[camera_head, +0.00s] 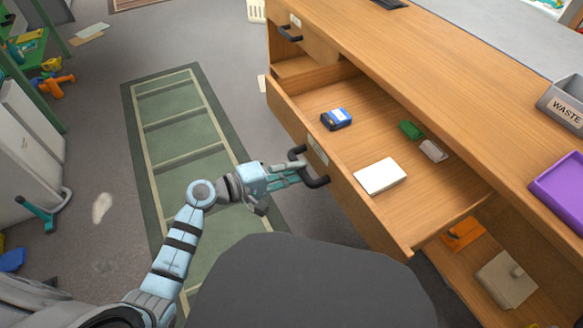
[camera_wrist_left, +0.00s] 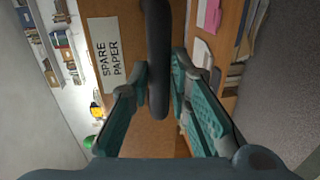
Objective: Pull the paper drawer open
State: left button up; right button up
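The wooden paper drawer (camera_head: 362,212) stands pulled out from the desk in the head view, with its inside showing. Its front bears a label that reads "SPARE PAPER" (camera_wrist_left: 110,58) in the left wrist view and a dark bar handle (camera_head: 321,182). My left gripper (camera_head: 294,174) is at this handle. In the left wrist view, the handle (camera_wrist_left: 158,60) runs between my teal fingers (camera_wrist_left: 160,82), which are closed in on both sides of it. My right gripper is not in view.
The drawer holds a blue box (camera_head: 337,118), a green block (camera_head: 410,129), a greyish block (camera_head: 433,151) and a white paper stack (camera_head: 380,176). A grey tray marked "WASTE" (camera_head: 563,103) and a purple tray (camera_head: 560,195) are on the desk. A green rug (camera_head: 180,130) covers floor at left.

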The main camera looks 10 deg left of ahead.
pick_arm(q)
jog(key=o, duration=0.3)
jog(key=shift+s+f, duration=0.15)
jog(key=shift+f, duration=0.3)
jog(key=shift+o, duration=0.5)
jog(key=shift+r, duration=0.15)
jog(key=v, duration=1.2)
